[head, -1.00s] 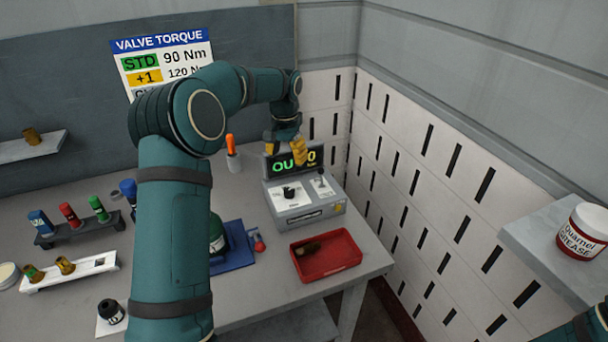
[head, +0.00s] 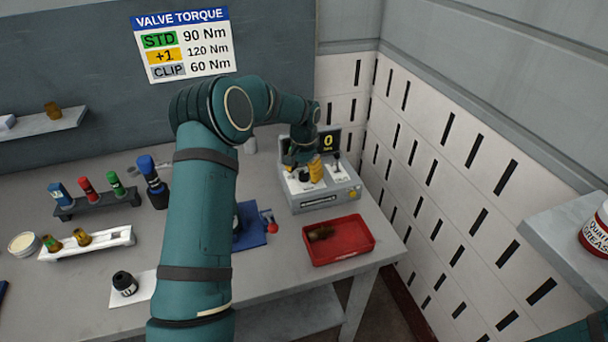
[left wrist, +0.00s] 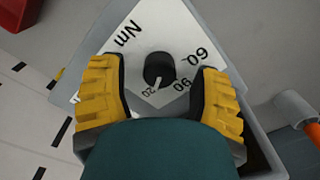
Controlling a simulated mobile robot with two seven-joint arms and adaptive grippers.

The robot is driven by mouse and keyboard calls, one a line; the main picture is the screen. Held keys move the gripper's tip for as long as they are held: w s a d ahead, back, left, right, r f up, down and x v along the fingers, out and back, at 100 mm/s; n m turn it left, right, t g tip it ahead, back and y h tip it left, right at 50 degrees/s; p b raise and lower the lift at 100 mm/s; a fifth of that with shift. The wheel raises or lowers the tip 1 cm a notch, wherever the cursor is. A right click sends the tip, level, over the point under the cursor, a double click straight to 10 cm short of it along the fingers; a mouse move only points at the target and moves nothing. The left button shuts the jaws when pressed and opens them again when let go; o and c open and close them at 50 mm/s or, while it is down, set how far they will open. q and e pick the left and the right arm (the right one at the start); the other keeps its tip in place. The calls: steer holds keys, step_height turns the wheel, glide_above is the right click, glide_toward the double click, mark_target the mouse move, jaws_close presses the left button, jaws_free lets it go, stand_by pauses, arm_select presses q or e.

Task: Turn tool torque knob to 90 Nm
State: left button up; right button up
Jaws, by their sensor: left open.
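The grey tool box (head: 325,200) stands at the back right of the table. It has a white dial panel and a dark display (head: 329,142) showing a yellow 0, partly hidden by my arm. My left gripper (head: 304,173) is open, low over the dial panel. In the left wrist view the black torque knob (left wrist: 159,68) lies between the open yellow fingers (left wrist: 160,88), with gaps on both sides. Marks 60, 90 and a partly hidden one ending in 20 are printed beside it. The knob's pale pointer faces down the picture, near the 20. My right gripper is out of view.
A red tray (head: 339,241) with a dark item sits in front of the box. A slotted wall (head: 440,170) rises to the right. A wall sign (head: 183,45) lists STD 90 Nm, +1 120 Nm, CLIP 60 Nm. Colored bottles and a rack (head: 98,206) stand left.

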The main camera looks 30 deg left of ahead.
arm_select(q)
steer(key=shift+f, duration=0.45)
jaws_close()
steer(key=shift+n, duration=0.4)
steer(key=n, duration=0.4)
steer(key=shift+d+n, duration=0.1)
steer(key=shift+n, duration=0.3)
steer(key=n, duration=0.6)
steer(key=shift+p, duration=0.3)
